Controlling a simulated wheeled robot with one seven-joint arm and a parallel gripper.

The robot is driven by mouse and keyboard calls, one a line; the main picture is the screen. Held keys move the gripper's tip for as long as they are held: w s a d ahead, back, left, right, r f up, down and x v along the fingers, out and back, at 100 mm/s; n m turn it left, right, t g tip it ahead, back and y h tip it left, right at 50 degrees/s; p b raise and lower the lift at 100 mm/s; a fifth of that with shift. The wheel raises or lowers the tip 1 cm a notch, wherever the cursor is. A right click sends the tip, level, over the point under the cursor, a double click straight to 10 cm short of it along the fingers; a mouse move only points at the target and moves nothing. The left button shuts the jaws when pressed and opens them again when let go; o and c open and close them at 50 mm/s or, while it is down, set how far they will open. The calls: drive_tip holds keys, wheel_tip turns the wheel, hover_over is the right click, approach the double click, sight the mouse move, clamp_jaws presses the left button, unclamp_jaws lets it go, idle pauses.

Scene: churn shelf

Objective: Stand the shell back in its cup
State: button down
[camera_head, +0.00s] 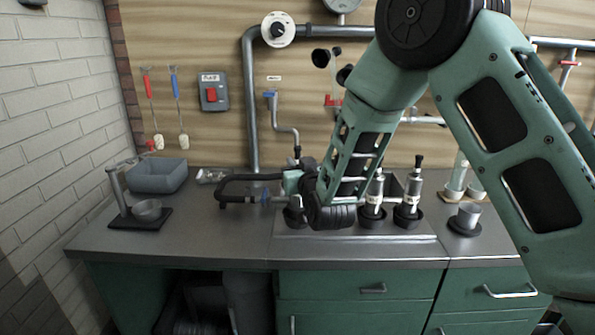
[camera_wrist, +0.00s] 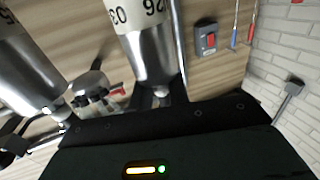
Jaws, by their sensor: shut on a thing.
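A metal shell (camera_wrist: 150,60) with a white numbered band is directly in front of my gripper (camera_wrist: 160,98) in the wrist view. Its narrow end lies between the jaws, which are shut on it. Two other shells, one nearer the middle (camera_head: 375,190) and one to the right (camera_head: 412,190), stand upright in dark cups. Another shell (camera_wrist: 28,70) fills the wrist view's left side.
A grey basin (camera_head: 158,177) and a small scale-like stand with a bowl (camera_head: 147,210) are at the left. A metal beaker (camera_head: 468,214) stands at the right. Pipes (camera_head: 251,100) run up the wall. The front-left counter is clear.

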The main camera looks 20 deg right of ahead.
drive_tip(key=shift+f, duration=0.85)
drive_tip(key=shift+f, duration=0.15)
drive_tip(key=c, duration=1.3)
unclamp_jaws()
drive_tip(key=shift+c, duration=0.2)
